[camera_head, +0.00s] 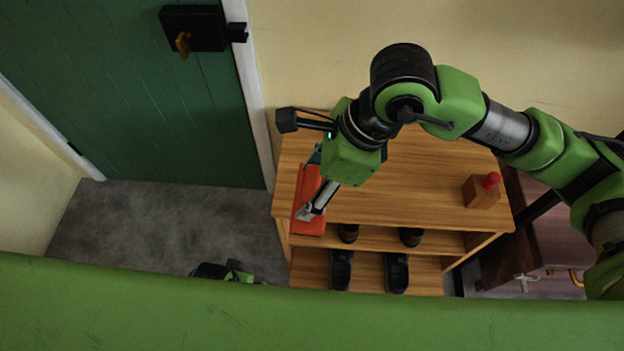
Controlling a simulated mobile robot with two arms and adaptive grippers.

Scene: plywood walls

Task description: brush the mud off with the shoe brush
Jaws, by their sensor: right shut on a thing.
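My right gripper (307,211) reaches down over the left end of the wooden bench (415,185). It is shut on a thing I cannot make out. A long orange-red object (306,186) lies under and beside its fingers at the bench's left edge; a small teal patch shows at its far end. I cannot tell whether the gripper holds the orange-red object or something in front of it. No brush bristles or mud can be made out. My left gripper (225,272) shows only in part at the bottom, low over the floor; its jaws are unclear.
A wooden block with a red knob (481,190) stands at the bench's right end. Dark shoes (396,272) sit on the shelves below. A green door (130,90) with a black lock is at left. Grey floor (170,225) is clear. A dark reddish cabinet (550,235) stands right.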

